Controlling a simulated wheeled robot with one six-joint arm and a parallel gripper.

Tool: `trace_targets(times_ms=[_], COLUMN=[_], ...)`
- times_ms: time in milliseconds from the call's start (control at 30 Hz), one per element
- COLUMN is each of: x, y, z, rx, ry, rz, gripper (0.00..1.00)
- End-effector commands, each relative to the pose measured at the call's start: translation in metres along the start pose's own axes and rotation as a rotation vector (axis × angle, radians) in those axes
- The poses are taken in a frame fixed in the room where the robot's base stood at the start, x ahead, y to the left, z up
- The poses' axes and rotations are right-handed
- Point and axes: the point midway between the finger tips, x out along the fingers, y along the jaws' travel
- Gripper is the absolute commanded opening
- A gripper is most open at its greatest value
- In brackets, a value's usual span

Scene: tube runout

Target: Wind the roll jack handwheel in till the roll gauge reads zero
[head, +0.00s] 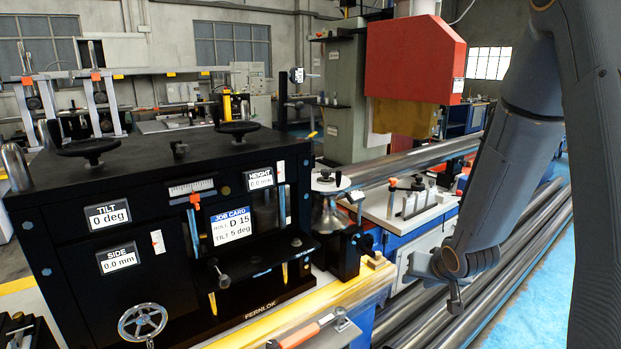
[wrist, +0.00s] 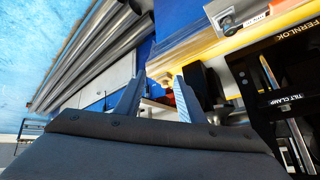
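The black straightener machine carries several handwheels: a silver spoked one (head: 142,322) low on its front face and two black ones on top, left (head: 88,148) and right (head: 238,128). No label shows which is the roll jack handwheel. A small digital gauge (head: 297,75) stands on a post behind the machine; its reading is too small to tell. The front displays read tilt 0 deg (head: 108,214), side 0.0 mm (head: 118,258) and height 0.0 mm (head: 260,179). My gripper (wrist: 159,78) is open and empty in the wrist view, with the machine to its right.
A job card (head: 230,228) reads roll D 15, tilt 5 deg. A metal roll (head: 330,212) stands beside the machine. Long steel tubes (head: 500,280) lie at right, beside blue floor. A red guard (head: 414,58) stands behind.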

Motion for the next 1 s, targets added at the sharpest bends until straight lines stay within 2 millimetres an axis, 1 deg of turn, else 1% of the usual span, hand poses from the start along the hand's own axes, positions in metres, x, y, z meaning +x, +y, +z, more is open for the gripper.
trace_targets(times_ms=[33,67,100,167,200,300,400,433,500,600,1000], x=[-0.018,-0.028,-0.042,-0.065,-0.080,-0.115,-0.143,-0.150,-0.161,-0.169,-0.170], y=[-0.006,-0.007,-0.010,-0.015,-0.020,-0.032,-0.042,-0.045,-0.050,-0.053,-0.053], z=[0.009,0.017,0.030,0.050,0.064,0.097,0.124,0.131,0.142,0.150,0.151], rx=[-0.033,-0.050,-0.072,-0.104,-0.124,-0.164,-0.193,-0.201,-0.212,-0.219,-0.220], ry=[-0.046,-0.082,-0.134,-0.213,-0.266,-0.390,-0.489,-0.511,-0.550,-0.581,-0.585], rz=[0.037,0.060,0.086,0.114,0.125,0.131,0.117,0.112,0.101,0.092,0.092], gripper=[0.36,0.36,0.36,0.36,0.36,0.36,0.36,0.36,0.36,0.36,0.36])
